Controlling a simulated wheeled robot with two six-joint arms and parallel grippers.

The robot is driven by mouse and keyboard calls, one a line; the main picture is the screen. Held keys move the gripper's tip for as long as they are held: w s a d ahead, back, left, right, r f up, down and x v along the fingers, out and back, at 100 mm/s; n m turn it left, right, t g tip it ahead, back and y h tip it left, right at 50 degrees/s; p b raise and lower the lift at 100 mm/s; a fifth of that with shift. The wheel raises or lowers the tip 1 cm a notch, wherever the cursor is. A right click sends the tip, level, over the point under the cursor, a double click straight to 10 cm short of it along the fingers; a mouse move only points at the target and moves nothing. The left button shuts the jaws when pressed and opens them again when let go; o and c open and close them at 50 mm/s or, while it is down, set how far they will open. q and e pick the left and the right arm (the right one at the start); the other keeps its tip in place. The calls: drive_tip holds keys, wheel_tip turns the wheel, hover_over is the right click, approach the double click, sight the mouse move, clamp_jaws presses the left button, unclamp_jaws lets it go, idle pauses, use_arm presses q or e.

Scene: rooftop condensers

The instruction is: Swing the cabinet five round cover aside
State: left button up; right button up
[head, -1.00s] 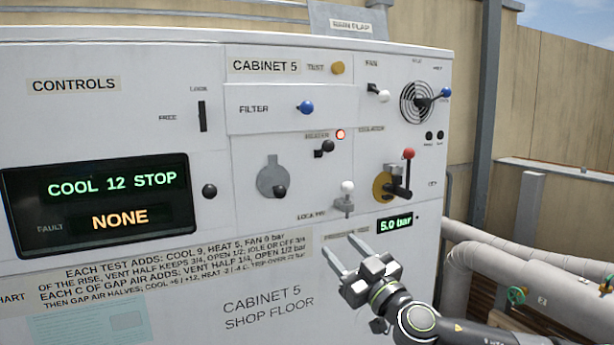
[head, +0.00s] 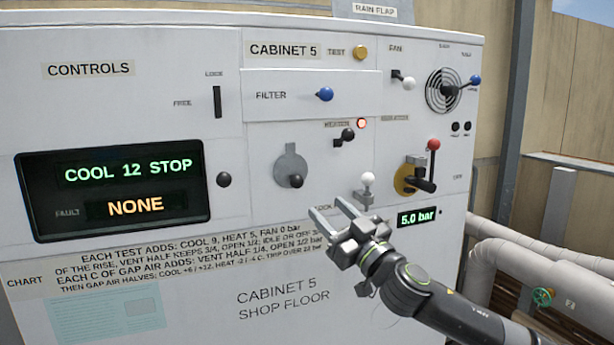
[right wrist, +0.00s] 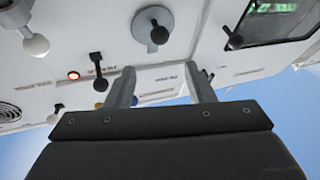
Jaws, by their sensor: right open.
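The round grey cover (head: 291,166) sits on the white cabinet 5 front, with a black knob (head: 296,181) at its lower part. It also shows at the top of the right wrist view (right wrist: 152,20). My right gripper (head: 328,212) is open and empty, in front of the panel, below and a little right of the cover in the head view. In the right wrist view the two fingers (right wrist: 162,88) stand apart with nothing between them. No contact with the cover shows. My left gripper is not in view.
A white-knobbed lock pin (head: 367,180) is close above my right gripper. A black heater knob (head: 347,135), a red-knobbed lever (head: 433,146) and a blue filter knob (head: 324,94) stick out nearby. The display (head: 110,190) is at left, pipes (head: 510,265) at lower right.

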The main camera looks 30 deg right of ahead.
sight(300, 183)
drive_tip(key=p+x, duration=0.5)
drive_tip(key=x, duration=0.6)
drive_tip(key=shift+w+a+f+p, duration=0.1)
drive_tip(key=shift+a+f+p, duration=0.05)
drive_tip(key=shift+p, duration=0.15)
drive_tip(key=shift+w, duration=0.5)
clamp_jaws()
